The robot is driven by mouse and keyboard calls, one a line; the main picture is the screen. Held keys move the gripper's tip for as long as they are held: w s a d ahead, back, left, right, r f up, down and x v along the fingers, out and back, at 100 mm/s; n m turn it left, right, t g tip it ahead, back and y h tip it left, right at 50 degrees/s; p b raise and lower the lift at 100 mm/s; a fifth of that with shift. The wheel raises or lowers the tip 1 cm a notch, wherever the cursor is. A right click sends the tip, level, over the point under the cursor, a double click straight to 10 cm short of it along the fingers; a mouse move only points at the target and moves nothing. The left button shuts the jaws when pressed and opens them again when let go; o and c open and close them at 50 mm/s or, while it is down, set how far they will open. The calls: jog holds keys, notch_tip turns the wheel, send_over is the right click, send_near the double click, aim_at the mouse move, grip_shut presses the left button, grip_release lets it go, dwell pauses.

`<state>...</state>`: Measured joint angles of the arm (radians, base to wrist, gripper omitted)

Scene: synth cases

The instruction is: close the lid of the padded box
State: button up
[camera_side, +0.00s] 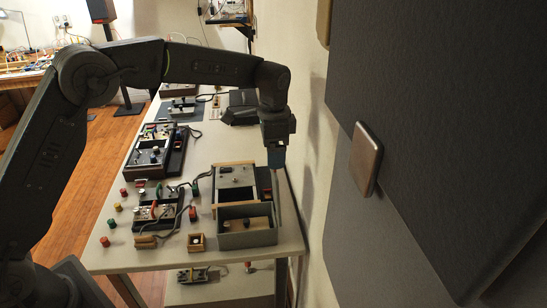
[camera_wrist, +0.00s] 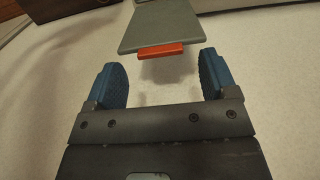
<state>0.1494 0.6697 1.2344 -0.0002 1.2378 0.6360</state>
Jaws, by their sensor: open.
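The grey padded box (camera_side: 233,239) stands near the front right of the table in the side view, its top open and a tan inside with small dark spots showing. Its grey lid (camera_side: 279,205) stands raised at the box's right side. In the wrist view a grey panel (camera_wrist: 172,28), which looks like the lid, carries a red tab (camera_wrist: 161,50) on its near edge. My gripper (camera_wrist: 162,78) is open, its blue fingers apart on either side of the tab and short of it, with nothing between them. In the side view my gripper (camera_side: 276,158) hangs above the lid.
A wood-edged panel device (camera_side: 237,175) stands just behind the box. A small wooden box (camera_side: 196,242) and cable-linked control panels (camera_side: 155,208) lie to the left. The wall (camera_side: 312,150) runs close along the table's right edge. Bare tabletop (camera_side: 270,258) shows in front.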

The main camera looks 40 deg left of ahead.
jog(key=shift+f, duration=1.25)
jog(key=shift+c, duration=0.4)
jog(key=c, duration=1.2)
